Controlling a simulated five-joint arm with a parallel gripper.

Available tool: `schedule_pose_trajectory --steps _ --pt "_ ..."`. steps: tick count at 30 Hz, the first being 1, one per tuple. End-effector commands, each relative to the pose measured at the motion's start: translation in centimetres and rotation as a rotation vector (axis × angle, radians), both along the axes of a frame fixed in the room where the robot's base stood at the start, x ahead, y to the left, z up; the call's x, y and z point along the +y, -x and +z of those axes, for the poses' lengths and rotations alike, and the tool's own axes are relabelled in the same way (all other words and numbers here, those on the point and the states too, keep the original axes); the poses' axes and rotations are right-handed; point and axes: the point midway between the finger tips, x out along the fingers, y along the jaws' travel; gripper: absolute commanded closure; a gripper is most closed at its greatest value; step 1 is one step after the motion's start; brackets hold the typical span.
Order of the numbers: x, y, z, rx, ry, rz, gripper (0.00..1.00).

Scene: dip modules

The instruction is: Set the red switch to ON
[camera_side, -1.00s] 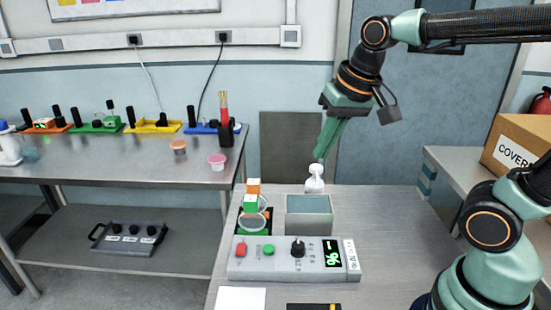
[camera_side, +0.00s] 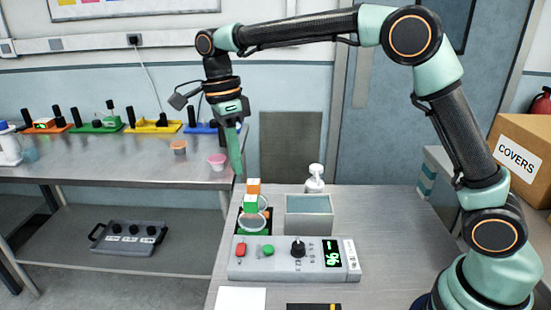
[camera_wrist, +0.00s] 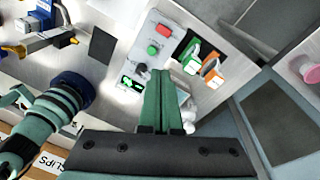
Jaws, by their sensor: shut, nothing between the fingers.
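The red switch (camera_side: 241,249) sits at the left end of a grey control box (camera_side: 285,268) on the near table. In the wrist view the red switch (camera_wrist: 164,30) shows near the top of the box. The small labels near it are too small to read. A green button (camera_side: 268,250), a black knob (camera_side: 298,248) and a lit green display (camera_side: 333,254) are on the same box. My gripper (camera_side: 238,176) is shut and empty, pointing down, above and apart from the box. Its closed fingers (camera_wrist: 161,75) also show in the wrist view.
A white sheet (camera_side: 241,299) lies at the front. The table's right part is clear.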

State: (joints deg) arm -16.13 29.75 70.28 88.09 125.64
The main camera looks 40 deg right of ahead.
Motion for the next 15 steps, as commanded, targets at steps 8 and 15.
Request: schedule_pose_trajectory --steps 8,15 --pt "3.0 -1.2 -3.5 0.085 0.109 -0.333 1.0" --pt "3.8 -1.4 -4.7 0.104 0.152 -0.447 1.0"
